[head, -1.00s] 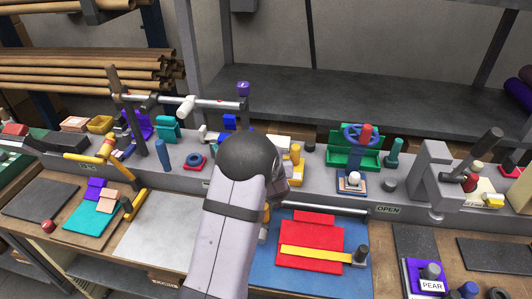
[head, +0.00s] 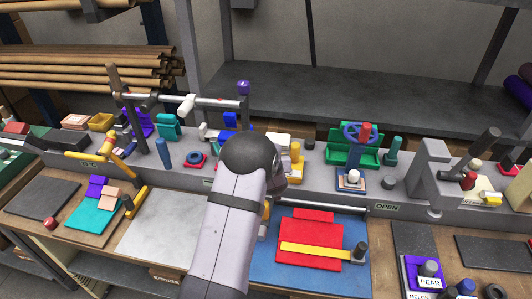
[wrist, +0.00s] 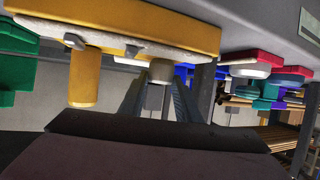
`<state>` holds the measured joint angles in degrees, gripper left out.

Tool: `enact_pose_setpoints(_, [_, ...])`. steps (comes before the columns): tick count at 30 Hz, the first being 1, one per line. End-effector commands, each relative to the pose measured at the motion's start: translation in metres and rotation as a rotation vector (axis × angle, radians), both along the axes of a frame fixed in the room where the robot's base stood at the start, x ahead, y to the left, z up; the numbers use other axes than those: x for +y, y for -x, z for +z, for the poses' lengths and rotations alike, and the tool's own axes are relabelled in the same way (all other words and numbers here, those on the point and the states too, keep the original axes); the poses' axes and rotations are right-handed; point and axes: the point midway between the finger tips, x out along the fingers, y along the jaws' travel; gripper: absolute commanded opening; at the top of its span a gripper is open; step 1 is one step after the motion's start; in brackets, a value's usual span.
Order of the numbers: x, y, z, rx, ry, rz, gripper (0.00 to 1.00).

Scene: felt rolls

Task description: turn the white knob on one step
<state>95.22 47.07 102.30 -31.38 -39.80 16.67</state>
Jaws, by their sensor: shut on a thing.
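The knob's turn position cannot be read. In the head view my own arm hides the fingers and the knob; a yellow part (head: 296,152) shows just right of my wrist.
To the right stand a blue handwheel (head: 356,133) on a green block and a white ball-topped piece (head: 354,177). A red pad with a yellow strap (head: 312,250) lies in front. A horizontal bar (head: 215,103) stands behind, left of my arm.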

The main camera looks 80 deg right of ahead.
Motion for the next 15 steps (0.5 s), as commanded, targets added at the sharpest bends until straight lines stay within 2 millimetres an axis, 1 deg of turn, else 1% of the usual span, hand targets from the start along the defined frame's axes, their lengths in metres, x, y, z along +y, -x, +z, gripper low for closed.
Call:
enact_pose_setpoints(5, [-0.0014, -0.0013, -0.0019, 0.003, 0.005, -0.031, 0.08])
enact_pose_setpoints(15, [-0.0024, -0.0031, -0.0012, 0.004, 0.014, -0.171, 0.08])
